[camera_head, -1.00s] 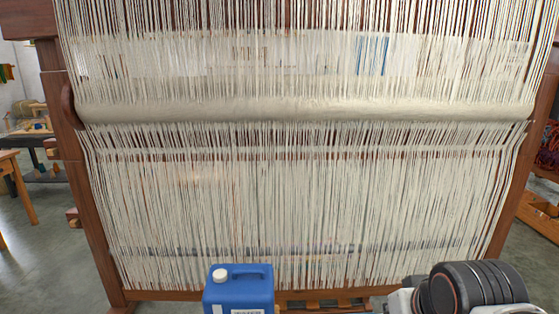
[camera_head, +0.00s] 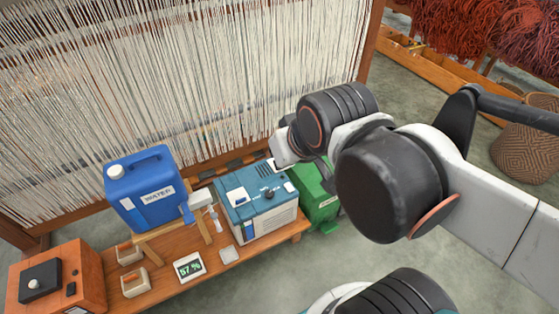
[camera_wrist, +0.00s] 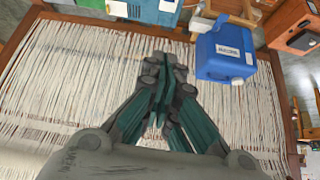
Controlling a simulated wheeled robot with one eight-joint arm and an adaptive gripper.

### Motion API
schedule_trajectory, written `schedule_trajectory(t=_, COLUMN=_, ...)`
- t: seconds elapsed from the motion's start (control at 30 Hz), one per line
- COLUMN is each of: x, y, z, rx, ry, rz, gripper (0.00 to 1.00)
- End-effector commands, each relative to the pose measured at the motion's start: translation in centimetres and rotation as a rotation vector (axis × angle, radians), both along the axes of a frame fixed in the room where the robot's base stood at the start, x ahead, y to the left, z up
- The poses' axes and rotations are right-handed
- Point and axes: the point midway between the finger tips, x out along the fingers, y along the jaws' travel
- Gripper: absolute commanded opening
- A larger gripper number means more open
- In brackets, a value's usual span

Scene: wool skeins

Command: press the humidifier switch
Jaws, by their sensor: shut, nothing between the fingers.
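The humidifier appears to be the teal box (camera_head: 262,215) with a pale front, standing on the low wooden bench. Its top carries a dark knob (camera_head: 268,193) and a pale patch (camera_head: 238,197); I cannot tell which part is the switch. In the wrist view, part of a teal box (camera_wrist: 145,10) shows at the top edge, beyond my fingertips. My gripper (camera_wrist: 165,65) is shut and empty, in front of the loom threads and apart from the box. In the head view my arm hides most of the gripper.
A blue water jug (camera_head: 148,204) stands on a wooden stand left of the teal box; it also shows in the wrist view (camera_wrist: 224,52). A green box (camera_head: 318,203) is to its right. A 57 % display (camera_head: 189,266) stands in front. The loom (camera_head: 170,80) rises behind.

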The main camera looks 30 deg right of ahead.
Motion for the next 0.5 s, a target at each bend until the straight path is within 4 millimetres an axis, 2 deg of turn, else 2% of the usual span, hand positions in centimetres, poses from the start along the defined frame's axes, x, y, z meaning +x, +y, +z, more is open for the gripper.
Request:
schedule_trajectory(t=0.23, x=3.5, y=-1.0, z=1.0, rx=0.053, ry=0.046, rz=-0.105, gripper=0.00)
schedule_trajectory(t=0.5, x=8.0, y=-2.6, z=0.9, rx=0.118, ry=0.106, rz=-0.245, gripper=0.00)
